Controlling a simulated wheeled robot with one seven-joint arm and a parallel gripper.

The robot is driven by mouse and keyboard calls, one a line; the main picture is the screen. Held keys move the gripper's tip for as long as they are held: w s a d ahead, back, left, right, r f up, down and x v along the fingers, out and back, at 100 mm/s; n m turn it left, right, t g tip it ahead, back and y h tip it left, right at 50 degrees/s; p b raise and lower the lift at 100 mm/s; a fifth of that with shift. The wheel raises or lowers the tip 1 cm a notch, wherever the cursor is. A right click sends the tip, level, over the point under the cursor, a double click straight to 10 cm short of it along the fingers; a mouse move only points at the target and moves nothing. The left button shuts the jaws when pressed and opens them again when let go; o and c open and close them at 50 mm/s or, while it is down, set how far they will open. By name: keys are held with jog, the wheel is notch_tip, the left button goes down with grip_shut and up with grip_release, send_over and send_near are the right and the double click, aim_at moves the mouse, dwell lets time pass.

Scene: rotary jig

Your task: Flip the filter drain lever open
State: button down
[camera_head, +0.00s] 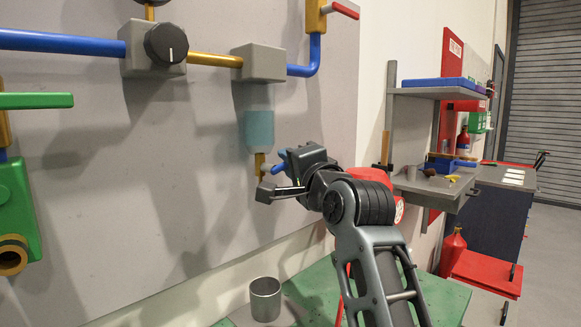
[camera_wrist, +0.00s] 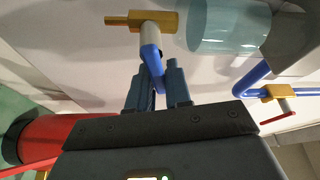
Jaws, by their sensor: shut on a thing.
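The filter is a clear bowl (camera_head: 258,130) with bluish liquid, hanging under a grey block; the bowl also shows in the wrist view (camera_wrist: 228,25). A brass drain valve (camera_head: 260,163) sits below it and shows in the wrist view (camera_wrist: 158,21). Its blue drain lever (camera_head: 282,166) points away from the valve toward my gripper. In the wrist view the lever's end (camera_wrist: 151,56) lies between the fingers of my gripper (camera_wrist: 157,78). My gripper (camera_head: 274,178) is shut on the lever, and its fingers partly hide the lever's tip.
Blue pipes, a black knob (camera_head: 166,43) and a green valve (camera_head: 17,200) are on the panel. A red-handled valve (camera_head: 345,9) is above right. Shelves (camera_head: 435,91) stand at right.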

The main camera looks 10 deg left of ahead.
jog(key=c, duration=1.1)
grip_release()
jog(key=shift+c, duration=0.2)
jog(key=v, duration=0.7)
jog(key=shift+s+d+b, duration=0.2)
jog(key=shift+s+b, duration=0.15)
jog(key=shift+b, duration=0.1)
jog(key=shift+f, duration=0.1)
